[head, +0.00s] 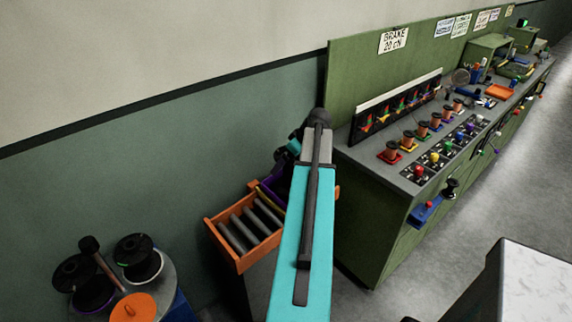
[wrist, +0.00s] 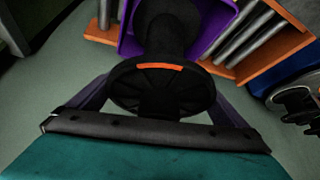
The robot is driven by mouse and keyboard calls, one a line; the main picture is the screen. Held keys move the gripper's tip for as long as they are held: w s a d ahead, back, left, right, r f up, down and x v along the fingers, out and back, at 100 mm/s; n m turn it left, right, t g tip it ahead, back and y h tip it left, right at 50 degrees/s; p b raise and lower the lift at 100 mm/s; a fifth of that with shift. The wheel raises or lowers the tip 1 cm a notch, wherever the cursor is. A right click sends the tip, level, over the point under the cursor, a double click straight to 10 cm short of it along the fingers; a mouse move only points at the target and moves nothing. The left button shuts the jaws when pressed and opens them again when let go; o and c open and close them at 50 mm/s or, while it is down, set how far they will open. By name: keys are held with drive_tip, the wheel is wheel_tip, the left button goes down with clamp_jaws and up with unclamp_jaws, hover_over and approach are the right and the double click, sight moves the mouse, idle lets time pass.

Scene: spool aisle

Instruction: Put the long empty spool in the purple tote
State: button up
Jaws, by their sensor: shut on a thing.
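My gripper (wrist: 160,98) is shut on a black spool (wrist: 162,80). Its near round flange, with an orange mark, faces the wrist camera, and a dark core runs away from it. No wire shows on the core. The purple tote (wrist: 128,42) lies behind the spool in the wrist view, and the spool's far end overlaps it. I cannot tell whether that end is above the tote or inside it. In the head view the purple tote (head: 263,193) is mostly hidden by my arm. The held spool cannot be made out clearly there.
An orange tote (head: 213,232) with several grey rods stands beside the purple one. A round stand with several spools (head: 140,258) is at lower left. A green workbench (head: 375,215) carrying small spools is right of my arm. A pale-topped block (head: 535,265) is at lower right.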

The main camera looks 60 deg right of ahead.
drive_tip(key=shift+f, duration=0.8)
drive_tip(key=shift+f+b, duration=0.4)
drive_tip(key=shift+f, duration=0.25)
drive_tip(key=o, duration=1.2)
drive_tip(key=shift+r, duration=0.2)
drive_tip(key=shift+b+v, duration=0.85)
drive_tip(key=shift+v, duration=5.55)
